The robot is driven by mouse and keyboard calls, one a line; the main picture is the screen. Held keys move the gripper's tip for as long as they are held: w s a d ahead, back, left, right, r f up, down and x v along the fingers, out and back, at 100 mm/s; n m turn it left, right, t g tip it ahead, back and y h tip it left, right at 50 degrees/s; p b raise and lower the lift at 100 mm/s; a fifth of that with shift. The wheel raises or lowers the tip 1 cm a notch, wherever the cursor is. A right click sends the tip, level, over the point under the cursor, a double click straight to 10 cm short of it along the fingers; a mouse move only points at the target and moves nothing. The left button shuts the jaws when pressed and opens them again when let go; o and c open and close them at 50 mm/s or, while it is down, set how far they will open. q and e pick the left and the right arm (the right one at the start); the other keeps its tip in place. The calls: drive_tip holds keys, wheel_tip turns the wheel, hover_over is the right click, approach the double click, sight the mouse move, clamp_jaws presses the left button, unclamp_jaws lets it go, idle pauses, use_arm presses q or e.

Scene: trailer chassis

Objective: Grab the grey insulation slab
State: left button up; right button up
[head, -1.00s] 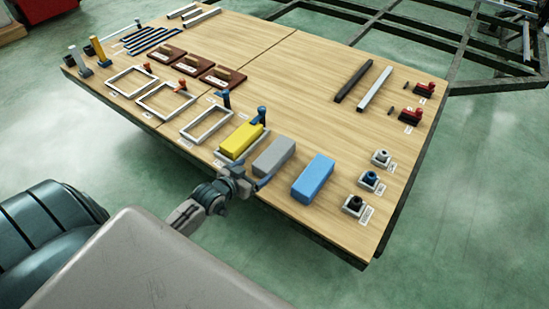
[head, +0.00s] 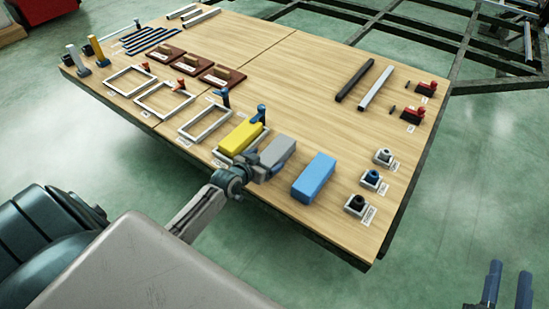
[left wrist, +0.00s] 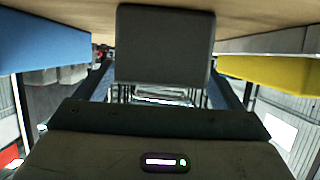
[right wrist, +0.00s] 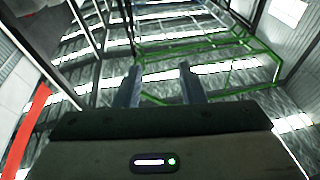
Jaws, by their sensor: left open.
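The grey insulation slab (head: 279,150) lies near the front edge of the wooden table, between the yellow slab (head: 240,137) and the blue slab (head: 314,178). My left gripper (head: 262,167) is at its near end and hides part of it. In the left wrist view the grey slab (left wrist: 165,45) fills the space between the open fingers (left wrist: 163,82), one on each side; contact cannot be told. My right gripper (head: 507,288) is at the bottom right, off the table; its fingers (right wrist: 159,82) are apart and empty.
The yellow slab rests on a white frame. The table (head: 300,100) has clear room behind the slabs. A dark metal chassis (head: 440,45) stands behind.

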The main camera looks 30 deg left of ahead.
use_arm(q)
drive_tip(key=shift+w+f, duration=0.25)
drive_tip(key=shift+w, duration=0.3)
drive_tip(key=c, duration=1.1)
use_arm(e)
wheel_tip(320, 180, up, 2)
drive_tip(key=shift+r+t, duration=0.1)
drive_tip(key=shift+t, duration=0.5)
use_arm(q)
drive_tip(key=shift+r, duration=0.15)
